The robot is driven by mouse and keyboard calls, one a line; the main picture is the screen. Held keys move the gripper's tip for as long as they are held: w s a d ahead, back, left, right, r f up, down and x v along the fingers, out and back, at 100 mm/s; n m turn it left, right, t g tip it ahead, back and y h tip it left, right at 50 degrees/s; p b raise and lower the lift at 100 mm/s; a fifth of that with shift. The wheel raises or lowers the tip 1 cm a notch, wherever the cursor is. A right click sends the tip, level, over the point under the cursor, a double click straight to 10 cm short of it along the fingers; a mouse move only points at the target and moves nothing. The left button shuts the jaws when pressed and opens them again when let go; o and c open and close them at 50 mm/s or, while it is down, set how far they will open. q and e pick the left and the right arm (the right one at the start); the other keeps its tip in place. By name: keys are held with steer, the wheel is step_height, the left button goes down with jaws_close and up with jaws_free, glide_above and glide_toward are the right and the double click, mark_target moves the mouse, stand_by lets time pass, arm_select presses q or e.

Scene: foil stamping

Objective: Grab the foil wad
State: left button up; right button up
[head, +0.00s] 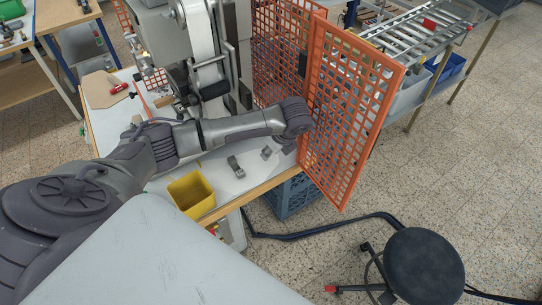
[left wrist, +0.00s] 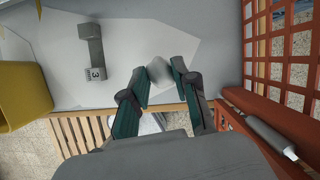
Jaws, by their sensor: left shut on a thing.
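The foil wad (left wrist: 158,71) is a small pale grey lump between my left fingertips, over the white worktop. My left gripper (left wrist: 159,84) is shut on it, with a teal-padded finger on each side. In the head view my left arm reaches across the table, and its wrist hides most of the gripper. A small grey shape by the fingers in the head view (head: 267,153) looks like the wad. My right gripper is in neither view.
A grey weight-like piece marked 3 (left wrist: 95,60) lies left of the wad. A yellow bin (head: 191,192) stands at the table's front edge. An orange mesh guard door (head: 350,105) stands close right of my left wrist. A black stool (head: 424,265) is on the floor.

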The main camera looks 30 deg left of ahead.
arm_select(q)
steer(key=s+d, duration=1.2)
steer(key=s, duration=0.1)
steer(key=shift+s+d, duration=0.1)
steer(key=shift+d, duration=0.05)
jaws_close()
steer(key=o, duration=1.2)
jaws_free()
